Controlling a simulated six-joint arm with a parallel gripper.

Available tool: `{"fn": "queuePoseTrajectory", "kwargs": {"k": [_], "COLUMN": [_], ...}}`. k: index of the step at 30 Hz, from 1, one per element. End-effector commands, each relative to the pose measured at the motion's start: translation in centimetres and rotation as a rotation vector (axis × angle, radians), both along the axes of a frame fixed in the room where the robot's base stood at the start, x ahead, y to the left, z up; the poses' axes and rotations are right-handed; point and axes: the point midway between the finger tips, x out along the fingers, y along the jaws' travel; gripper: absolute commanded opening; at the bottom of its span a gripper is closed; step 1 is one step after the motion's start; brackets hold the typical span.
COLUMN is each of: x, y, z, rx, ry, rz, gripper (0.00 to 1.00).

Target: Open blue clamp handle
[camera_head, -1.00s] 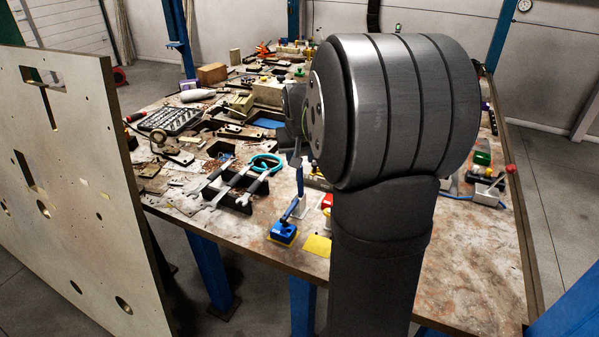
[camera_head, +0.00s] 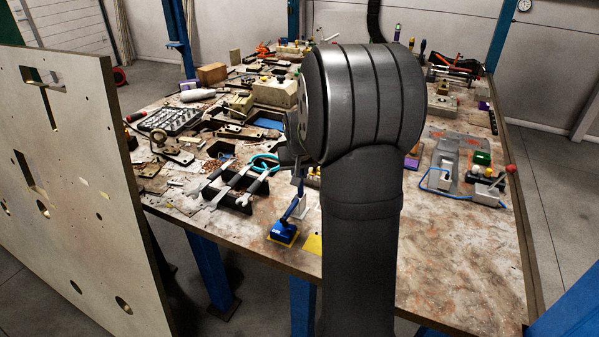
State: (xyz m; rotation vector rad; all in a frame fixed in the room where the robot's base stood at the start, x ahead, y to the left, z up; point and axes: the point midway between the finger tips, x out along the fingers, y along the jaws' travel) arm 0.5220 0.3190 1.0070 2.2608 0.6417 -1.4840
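The blue clamp (camera_head: 283,233) stands near the front edge of the workbench, just left of my arm. Its blue handle (camera_head: 291,210) slants up and to the right from the blue base, beside a pale grey block (camera_head: 302,209). My gripper (camera_head: 294,163) is above the clamp and largely hidden behind my own wrist link. Whether its fingers touch the handle, and how far apart they are, is hidden.
A grey fixture with a blue cable (camera_head: 437,180) is at right. A large upright panel (camera_head: 75,190) stands at left.

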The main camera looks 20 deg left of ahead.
Motion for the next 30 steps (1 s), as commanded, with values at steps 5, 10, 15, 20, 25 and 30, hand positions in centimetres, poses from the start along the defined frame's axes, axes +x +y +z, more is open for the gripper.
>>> {"fn": "queuePoseTrajectory", "kwargs": {"k": [5,10,15,20,25,30], "x": [0.0,0.1,0.6,1.5,2.7,4.1], "y": [0.0,0.0,-0.1,-0.1,-0.1,-0.1], "z": [0.0,0.0,0.0,-0.1,-0.4,-1.0], "rx": [-0.001,0.0,0.0,0.001,0.001,0.001], "ry": [-0.001,0.008,0.055,0.148,0.293,0.455], "rz": [0.0,0.0,-0.002,-0.002,-0.002,-0.001], "gripper": [0.0,0.0,0.0,0.0,0.0,0.0]}}
